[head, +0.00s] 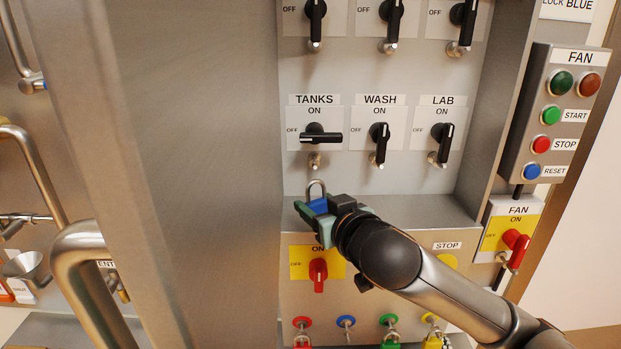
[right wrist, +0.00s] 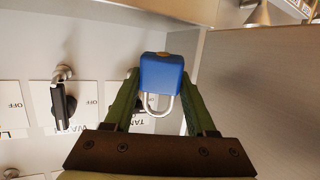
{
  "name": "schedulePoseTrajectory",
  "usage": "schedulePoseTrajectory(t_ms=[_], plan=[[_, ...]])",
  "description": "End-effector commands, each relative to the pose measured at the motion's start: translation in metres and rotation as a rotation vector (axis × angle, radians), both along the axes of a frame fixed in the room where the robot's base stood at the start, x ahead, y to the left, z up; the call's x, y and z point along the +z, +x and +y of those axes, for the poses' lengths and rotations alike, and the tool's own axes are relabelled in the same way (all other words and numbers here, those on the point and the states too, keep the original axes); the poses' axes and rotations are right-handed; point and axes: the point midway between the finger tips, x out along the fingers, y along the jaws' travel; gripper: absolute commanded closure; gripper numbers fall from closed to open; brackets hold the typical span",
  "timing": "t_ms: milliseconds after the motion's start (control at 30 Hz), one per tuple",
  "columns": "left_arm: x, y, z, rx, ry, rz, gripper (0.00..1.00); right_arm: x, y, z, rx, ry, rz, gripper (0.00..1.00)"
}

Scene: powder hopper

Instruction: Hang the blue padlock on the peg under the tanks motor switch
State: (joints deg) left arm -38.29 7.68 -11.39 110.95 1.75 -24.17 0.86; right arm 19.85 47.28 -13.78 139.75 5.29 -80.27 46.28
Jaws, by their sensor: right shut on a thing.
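The blue padlock (head: 318,205) is held in my right gripper (head: 322,217), with its metal shackle up. In the head view it shows a little below the short metal peg (head: 315,162) under the tanks motor switch (head: 320,135), with a gap between. That switch's black handle lies horizontal. In the right wrist view the padlock (right wrist: 161,75) sits between the fingers of my right gripper (right wrist: 161,88), shackle pointing down in that picture. The peg is not clear there, and the padlock and fingers partly cover the tanks label. My left gripper is not in view.
The wash switch (head: 380,137) and lab switch (head: 441,137) stand to the right, handles vertical. A ledge (head: 410,212) runs below them. A grey wall (head: 190,170) stands close on the left. Several padlocks hang on coloured hooks at the bottom, including a green one (head: 390,342).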

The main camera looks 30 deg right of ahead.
Motion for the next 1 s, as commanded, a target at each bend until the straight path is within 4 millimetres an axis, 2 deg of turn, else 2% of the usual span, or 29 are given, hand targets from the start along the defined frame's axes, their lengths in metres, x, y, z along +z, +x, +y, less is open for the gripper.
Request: schedulePoseTrajectory(t_ms=[33, 267, 1000], plan=[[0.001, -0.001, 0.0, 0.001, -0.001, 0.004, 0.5, 0.006, 0.0, -0.002, -0.005, 0.0, -0.001, 1.0], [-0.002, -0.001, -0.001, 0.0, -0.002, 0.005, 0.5, 0.004, 0.006, -0.007, -0.01, 0.0, 0.004, 1.0], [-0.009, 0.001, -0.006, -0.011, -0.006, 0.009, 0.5, 0.0, 0.043, -0.03, -0.011, 0.001, 0.003, 1.0]])
